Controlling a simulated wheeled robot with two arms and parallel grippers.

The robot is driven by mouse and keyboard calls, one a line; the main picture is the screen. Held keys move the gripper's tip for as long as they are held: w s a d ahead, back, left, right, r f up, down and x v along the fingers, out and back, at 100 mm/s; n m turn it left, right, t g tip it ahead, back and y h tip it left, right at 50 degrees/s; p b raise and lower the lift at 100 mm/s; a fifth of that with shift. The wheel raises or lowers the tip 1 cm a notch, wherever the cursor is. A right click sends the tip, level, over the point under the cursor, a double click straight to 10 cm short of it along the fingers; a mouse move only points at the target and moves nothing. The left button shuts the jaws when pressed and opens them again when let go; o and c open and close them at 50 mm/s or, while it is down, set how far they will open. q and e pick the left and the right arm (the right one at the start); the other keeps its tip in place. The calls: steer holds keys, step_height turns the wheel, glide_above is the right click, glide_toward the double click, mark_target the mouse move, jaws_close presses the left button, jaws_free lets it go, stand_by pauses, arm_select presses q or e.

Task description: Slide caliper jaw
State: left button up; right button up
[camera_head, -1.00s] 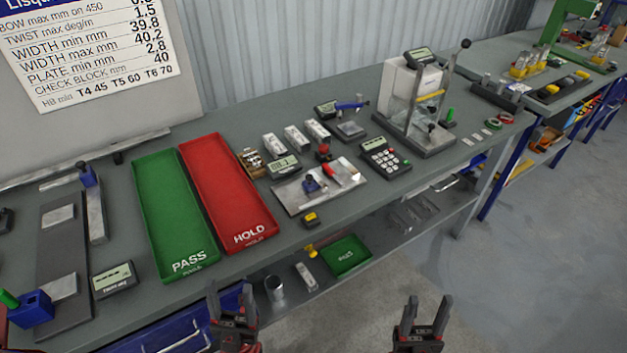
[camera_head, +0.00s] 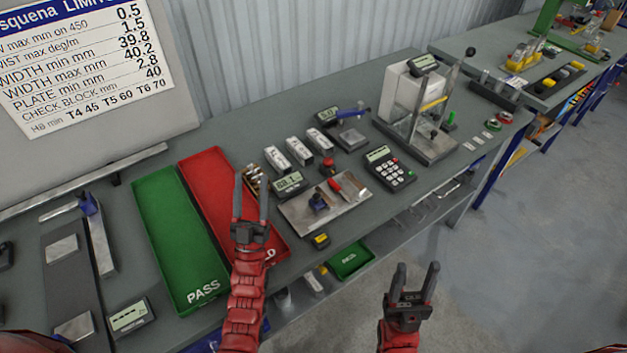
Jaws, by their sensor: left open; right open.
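A light metal plate (camera_head: 322,207) lies on the bench right of the red tray. On it are a dark blue-black piece (camera_head: 319,202) and a red-handled piece (camera_head: 345,188). A small digital display (camera_head: 288,184) is at its upper left corner. I cannot make out clearly which of these parts is the caliper jaw. My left gripper (camera_head: 251,188) is open and empty over the red tray, left of the display and apart from it. My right gripper (camera_head: 418,272) is open and empty, in front of the bench over the floor.
The green PASS tray (camera_head: 170,230) and red HOLD tray (camera_head: 210,185) lie to the left. Metal blocks (camera_head: 298,151) and a red piece (camera_head: 328,167) stand behind the plate. A keypad (camera_head: 390,170) and a glass-sided tester (camera_head: 425,110) are to the right. A small yellow-black item (camera_head: 320,240) sits in front.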

arm_select(q)
steer(key=w+d+f+n+g, duration=0.2)
steer(key=w+d+f+g, duration=0.15)
steer(key=w+g, duration=0.45)
steer(key=w+d+f+n+g+p, duration=0.1)
steer(key=w+d+f+g, duration=0.25)
steer(key=w, duration=0.85)
steer(key=w+d+f+n+g, duration=0.2)
steer(key=w+d+g, duration=0.3)
steer(key=w, duration=0.5)
step_height(320, 180, up, 10)
steer(key=n+g+y, duration=0.1)
steer(key=n+g, duration=0.3)
steer(key=g, duration=0.8)
glide_above(317, 195)
steer(key=shift+t, duration=0.25)
step_height(317, 195, down, 14)
steer(key=b, duration=0.6)
steer(key=shift+s+r, duration=0.1)
steer(key=shift+r, duration=0.15)
step_height(317, 195, down, 3)
steer(key=shift+r+b, duration=0.15)
steer(key=shift+b, duration=0.25)
steer(key=shift+f, duration=0.45)
steer(key=shift+c, duration=0.5)
jaws_close()
